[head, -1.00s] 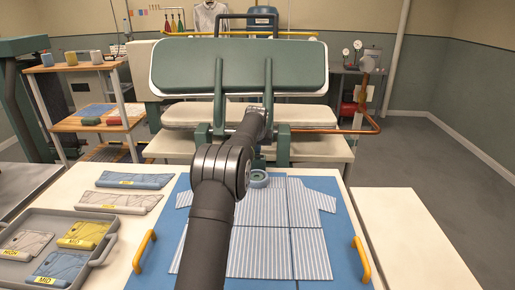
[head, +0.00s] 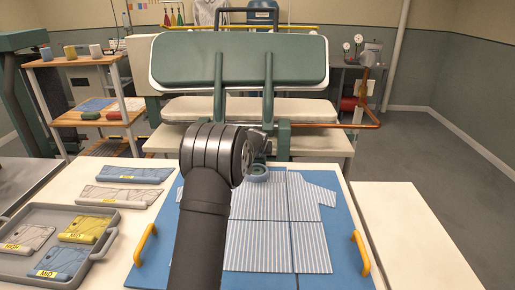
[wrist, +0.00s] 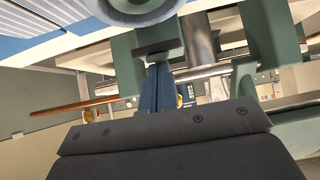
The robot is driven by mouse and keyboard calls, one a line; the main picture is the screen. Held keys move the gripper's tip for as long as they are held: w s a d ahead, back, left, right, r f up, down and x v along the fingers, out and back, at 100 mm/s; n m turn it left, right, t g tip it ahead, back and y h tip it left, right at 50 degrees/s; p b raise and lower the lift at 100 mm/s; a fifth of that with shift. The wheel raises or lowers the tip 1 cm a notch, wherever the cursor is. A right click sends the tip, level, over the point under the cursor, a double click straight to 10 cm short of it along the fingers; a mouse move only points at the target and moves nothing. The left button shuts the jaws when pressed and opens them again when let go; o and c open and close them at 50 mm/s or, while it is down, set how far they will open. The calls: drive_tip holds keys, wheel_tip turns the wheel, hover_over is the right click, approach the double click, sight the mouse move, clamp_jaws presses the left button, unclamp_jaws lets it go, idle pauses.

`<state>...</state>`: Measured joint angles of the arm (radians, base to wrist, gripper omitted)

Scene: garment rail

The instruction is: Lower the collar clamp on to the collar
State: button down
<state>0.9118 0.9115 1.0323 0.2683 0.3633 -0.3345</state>
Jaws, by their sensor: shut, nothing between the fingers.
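A blue-and-white striped shirt (head: 305,235) lies flat on the blue board. Its round collar (head: 258,174) stands at the board's far edge, partly behind my arm. In the wrist view the collar (wrist: 140,8) shows at the top edge, cut off. A green part with a dark pad (wrist: 158,48) is just beyond my fingertips; it may belong to the collar clamp, but I cannot tell. My gripper (wrist: 156,70) is shut and empty, its fingers together close to that pad. Whether they touch it is unclear. In the head view my wrist hides the fingers.
A green press head (head: 240,60) with two arms stands behind the board. A copper pipe (head: 340,126) runs to its right. Yellow handles (head: 361,256) stand on the board's sides. A grey tray (head: 20,262) of folded packs is at left. The right table (head: 420,240) is clear.

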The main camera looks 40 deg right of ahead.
sight(257, 169)
drive_tip(key=shift+s+a+f, duration=0.15)
drive_tip(key=shift+f, duration=0.5)
drive_tip(key=shift+s+a+f, duration=0.15)
drive_tip(key=shift+a+f, duration=0.05)
drive_tip(key=shift+f, duration=0.5)
drive_tip(key=shift+s+a+f, duration=0.15)
drive_tip(key=shift+f, duration=0.5)
drive_tip(key=s+a+r, duration=0.1)
drive_tip(key=s+a, duration=0.1)
drive_tip(key=s+a+r, duration=0.1)
drive_tip(key=s+a, duration=0.1)
drive_tip(key=s+a+r, duration=0.1)
drive_tip(key=s+a, duration=0.1)
drive_tip(key=shift+s+a+r, duration=0.25)
drive_tip(key=shift+s+r, duration=0.05)
drive_tip(key=shift+r, duration=0.1)
drive_tip(key=shift+w, duration=0.1)
drive_tip(key=shift+w+d+f, duration=0.3)
drive_tip(key=shift+w+d, duration=0.3)
drive_tip(key=shift+d, duration=0.05)
drive_tip(key=shift+w+d+f, duration=0.25)
drive_tip(key=shift+w+d, duration=0.35)
drive_tip(key=shift+w+d+f, duration=0.3)
drive_tip(key=shift+w+d, duration=0.3)
drive_tip(key=shift+d, duration=0.05)
drive_tip(key=shift+s+a+r, duration=0.25)
drive_tip(key=shift+s+a, duration=0.3)
drive_tip(key=shift+s+a+r, duration=0.25)
drive_tip(key=shift+s+a, duration=0.25)
drive_tip(key=shift+a, duration=0.05)
